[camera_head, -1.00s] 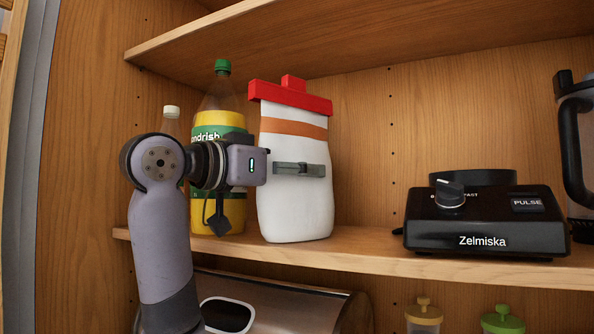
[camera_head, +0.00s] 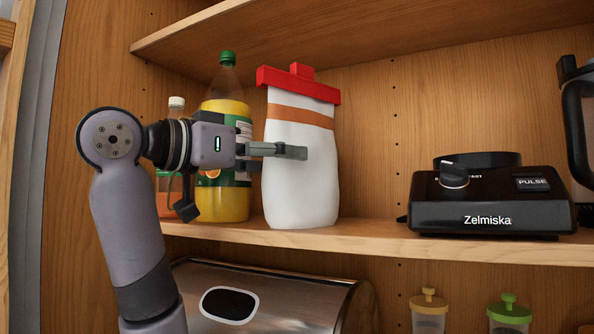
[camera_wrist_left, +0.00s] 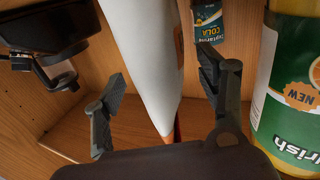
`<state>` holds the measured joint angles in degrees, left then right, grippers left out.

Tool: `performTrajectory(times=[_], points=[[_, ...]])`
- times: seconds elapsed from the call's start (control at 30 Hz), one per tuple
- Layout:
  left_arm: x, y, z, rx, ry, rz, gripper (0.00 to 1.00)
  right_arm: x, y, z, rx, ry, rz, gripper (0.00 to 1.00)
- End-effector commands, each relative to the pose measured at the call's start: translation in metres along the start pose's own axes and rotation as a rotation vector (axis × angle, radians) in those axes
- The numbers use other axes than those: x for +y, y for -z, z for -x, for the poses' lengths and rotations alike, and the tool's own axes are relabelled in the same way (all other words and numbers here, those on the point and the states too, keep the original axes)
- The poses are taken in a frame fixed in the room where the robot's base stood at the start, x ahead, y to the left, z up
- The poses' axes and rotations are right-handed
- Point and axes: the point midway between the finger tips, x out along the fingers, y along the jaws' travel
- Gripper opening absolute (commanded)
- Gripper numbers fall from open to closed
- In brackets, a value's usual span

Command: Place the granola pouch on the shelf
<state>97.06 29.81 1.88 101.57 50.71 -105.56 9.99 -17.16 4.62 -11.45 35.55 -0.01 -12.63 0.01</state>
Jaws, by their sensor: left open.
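The granola pouch (camera_head: 300,185) is white with an orange band and a red top. It stands upright on the shelf (camera_head: 380,240), beside a yellow bottle. My left gripper (camera_head: 285,151) comes in from the left at the pouch's mid-height. One finger shows in front of the pouch in the head view. In the left wrist view the open fingers (camera_wrist_left: 165,105) lie on either side of the white pouch (camera_wrist_left: 145,60), with visible gaps. The far finger is mostly hidden in the head view. My right gripper is not in view.
A yellow bottle with a green cap (camera_head: 226,150) and a smaller bottle (camera_head: 166,200) stand left of the pouch. A black Zelmiska appliance (camera_head: 490,205) stands to the right, with clear shelf between. An upper shelf board (camera_head: 300,30) is overhead. A metal bread bin (camera_head: 300,300) is below.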

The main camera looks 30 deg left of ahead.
Motion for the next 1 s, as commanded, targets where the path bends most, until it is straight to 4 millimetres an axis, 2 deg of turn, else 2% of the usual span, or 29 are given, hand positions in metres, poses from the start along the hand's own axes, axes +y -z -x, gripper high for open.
performTrajectory(times=[0.03,0.1,0.33,0.5,1.0], points=[[0.0,-0.004,0.013,0.005,0.002,-0.002,0.66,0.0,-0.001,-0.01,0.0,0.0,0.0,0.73],[-0.001,-0.003,0.028,0.004,0.002,-0.001,0.66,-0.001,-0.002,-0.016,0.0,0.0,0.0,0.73],[0.0,-0.001,0.06,0.001,0.0,-0.001,0.66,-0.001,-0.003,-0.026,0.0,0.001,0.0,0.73],[0.0,0.0,0.067,-0.001,-0.001,0.0,0.66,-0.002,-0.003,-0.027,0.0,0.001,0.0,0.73],[0.0,0.0,0.067,-0.001,-0.001,0.0,0.66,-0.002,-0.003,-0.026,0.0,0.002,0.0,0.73]])
